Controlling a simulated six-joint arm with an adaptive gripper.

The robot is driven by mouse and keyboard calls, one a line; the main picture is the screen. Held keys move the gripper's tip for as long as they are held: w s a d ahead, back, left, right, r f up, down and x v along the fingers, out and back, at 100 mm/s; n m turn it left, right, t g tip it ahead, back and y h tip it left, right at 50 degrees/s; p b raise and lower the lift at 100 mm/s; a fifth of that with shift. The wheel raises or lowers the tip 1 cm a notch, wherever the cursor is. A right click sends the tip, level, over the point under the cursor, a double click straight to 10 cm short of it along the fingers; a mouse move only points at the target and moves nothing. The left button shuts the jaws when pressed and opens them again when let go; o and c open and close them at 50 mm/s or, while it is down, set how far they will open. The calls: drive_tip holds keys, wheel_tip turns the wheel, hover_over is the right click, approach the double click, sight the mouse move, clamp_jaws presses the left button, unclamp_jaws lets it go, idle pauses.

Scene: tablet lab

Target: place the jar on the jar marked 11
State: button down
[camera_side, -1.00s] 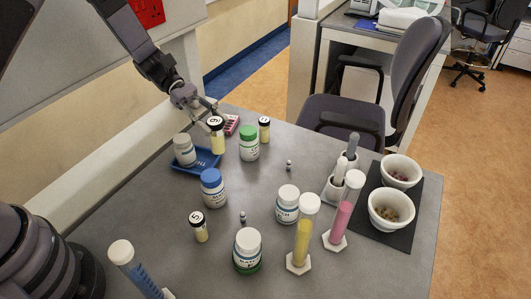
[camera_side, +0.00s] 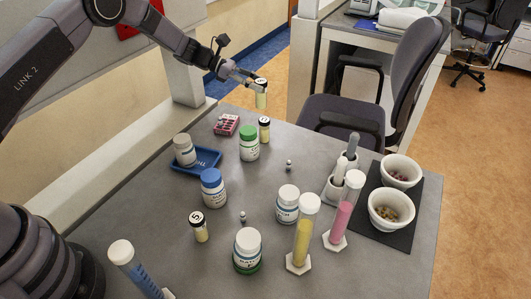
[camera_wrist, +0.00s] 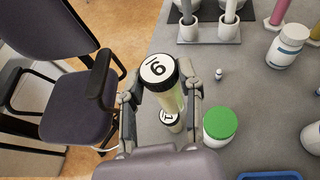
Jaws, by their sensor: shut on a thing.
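My gripper (camera_side: 254,82) is shut on a small jar (camera_side: 261,98) with yellowish content and a black-rimmed white lid. In the wrist view my gripper (camera_wrist: 160,90) has a finger on each side of this jar (camera_wrist: 158,70); its lid digit looks like a 6 or 9. The jar is held in the air, apart from the table. Another small jar (camera_side: 264,130) stands upright beneath it in the side view. In the wrist view this lower jar (camera_wrist: 171,120) is partly hidden by the held one; its lid mark looks like 11, not fully legible.
A green-lidded bottle (camera_side: 249,143) stands close beside the lower jar. A pink rack (camera_side: 227,125) and a blue tray (camera_side: 207,160) with a white bottle are to the left. A jar marked 5 (camera_side: 199,228) stands nearer. A chair (camera_side: 345,120) is beyond the table edge.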

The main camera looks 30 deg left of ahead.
sight(261, 97)
drive_tip(key=shift+w+d+f, duration=0.1)
drive_tip(key=shift+w+f, duration=0.2)
drive_tip(key=shift+f, duration=0.55)
drive_tip(key=shift+w+f, duration=0.25)
drive_tip(key=shift+f, duration=0.6)
drive_tip(key=shift+w+d+f, duration=0.1)
drive_tip(key=shift+w+f, duration=0.2)
drive_tip(key=shift+f, duration=0.55)
drive_tip(key=shift+f, duration=0.1)
drive_tip(key=c, duration=0.7)
unclamp_jaws()
